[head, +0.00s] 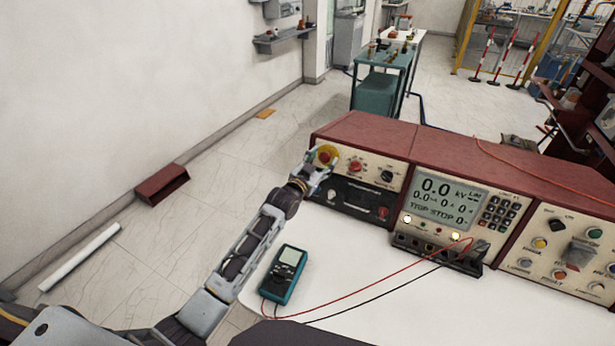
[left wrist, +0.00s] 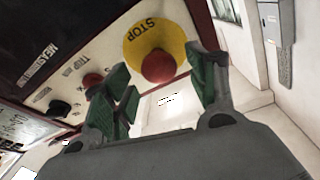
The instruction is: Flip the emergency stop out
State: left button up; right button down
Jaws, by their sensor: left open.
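The emergency stop is a red button (left wrist: 158,67) on a yellow disc marked STOP (left wrist: 146,38) in the left wrist view. In the head view the emergency stop (head: 325,154) sits at the left end of the red test console's (head: 365,133) front panel. My left gripper (head: 318,172) is right in front of it. In the left wrist view the left gripper (left wrist: 165,88) is open, with one green-padded finger on each side of the red button. I cannot tell whether the fingers touch it. My right gripper is not in view.
A red knob (left wrist: 93,80) is close to one finger in the left wrist view. A teal multimeter (head: 284,273) with red and black leads lies on the white table (head: 390,320). The console has a display (head: 446,203) in its middle section.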

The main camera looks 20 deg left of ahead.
pick_arm(q)
jog(key=v, duration=1.1)
dwell(0.4)
jog(key=shift+s, duration=0.1)
dwell(0.5)
